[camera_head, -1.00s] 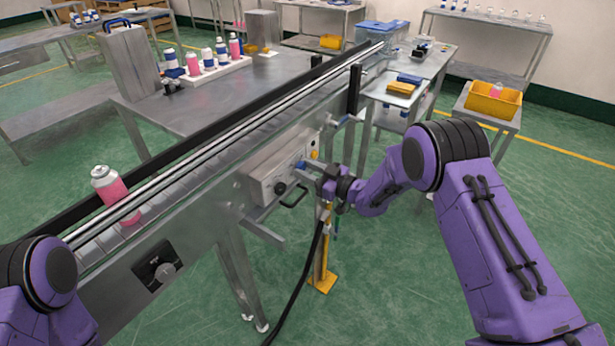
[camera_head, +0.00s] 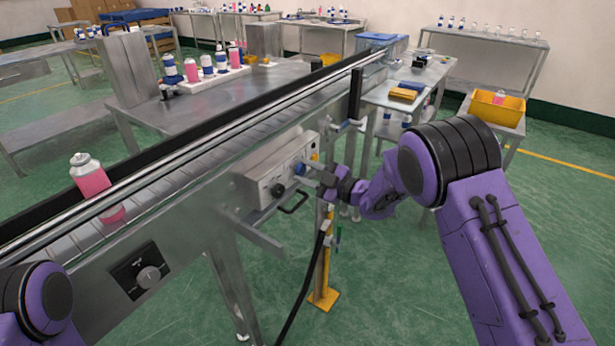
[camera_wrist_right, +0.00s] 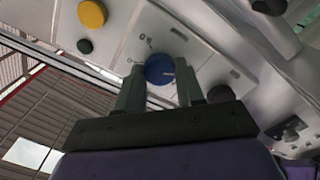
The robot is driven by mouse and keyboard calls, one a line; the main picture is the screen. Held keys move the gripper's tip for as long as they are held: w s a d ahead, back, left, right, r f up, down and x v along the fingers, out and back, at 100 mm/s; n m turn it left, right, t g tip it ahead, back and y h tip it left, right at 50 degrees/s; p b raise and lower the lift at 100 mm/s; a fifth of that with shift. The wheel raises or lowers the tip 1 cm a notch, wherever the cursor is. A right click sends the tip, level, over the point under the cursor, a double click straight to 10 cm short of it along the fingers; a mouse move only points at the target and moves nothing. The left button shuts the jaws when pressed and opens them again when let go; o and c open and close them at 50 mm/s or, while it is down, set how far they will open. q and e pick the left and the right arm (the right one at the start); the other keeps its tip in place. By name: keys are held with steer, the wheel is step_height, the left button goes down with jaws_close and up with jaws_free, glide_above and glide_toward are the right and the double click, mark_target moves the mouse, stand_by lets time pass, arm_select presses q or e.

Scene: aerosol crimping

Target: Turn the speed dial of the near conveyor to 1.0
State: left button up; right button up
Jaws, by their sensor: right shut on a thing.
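The near conveyor carries a grey control box (camera_head: 262,182) on its side. A blue dial (camera_head: 299,168) is on the box's face. My right gripper (camera_head: 308,170) reaches it from the right. In the right wrist view the blue dial (camera_wrist_right: 160,69), with a pale pointer line, sits between the two fingers of my right gripper (camera_wrist_right: 160,82), which is shut on it. The printed scale beside it is too small to read. A silver knob (camera_head: 149,277) on a black plate is lower on the conveyor's side. My left gripper is out of view; only part of my left arm shows.
A black knob (camera_head: 278,190) and a black handle (camera_head: 295,202) are close to my right gripper. A yellow button (camera_wrist_right: 92,13) is near the dial. A pink and white can (camera_head: 92,183) stands on the conveyor belt. Open floor lies right of the conveyor.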

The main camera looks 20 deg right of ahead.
stand_by(0.4)
steer(key=o, duration=1)
steer(key=shift+o, duration=0.2)
steer(key=shift+s, duration=0.1)
steer(key=b+v, duration=0.1)
steer(key=v, duration=0.9)
steer(key=shift+s+d+b, duration=0.2)
steer(key=shift+b, duration=0.15)
